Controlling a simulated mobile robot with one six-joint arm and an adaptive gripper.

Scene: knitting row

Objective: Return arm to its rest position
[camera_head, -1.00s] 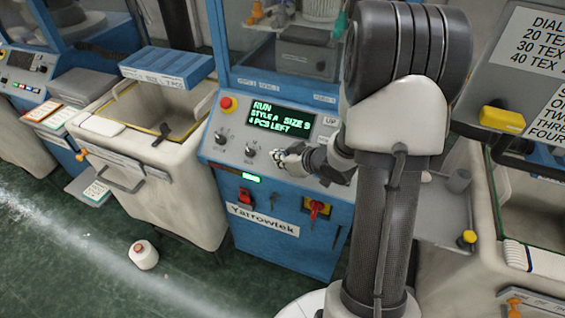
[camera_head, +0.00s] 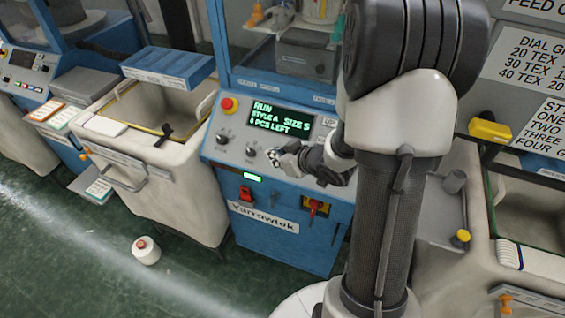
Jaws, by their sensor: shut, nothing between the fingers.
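My gripper (camera_head: 277,155) is small in the head view, in front of the blue machine's control panel (camera_head: 235,160). It is shut with nothing in it and points left, close to the panel's right-hand knob (camera_head: 251,150). I cannot tell whether it touches the knob. My arm stands upright in the right half of the view and hides part of the panel's right side.
A red emergency button (camera_head: 227,104) sits at the panel's upper left. A pale bin (camera_head: 150,185) stands left of the machine, with a blue box (camera_head: 168,65) at its back. A yarn cone (camera_head: 145,250) lies on the green floor. A grey tray (camera_head: 440,215) is at the right.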

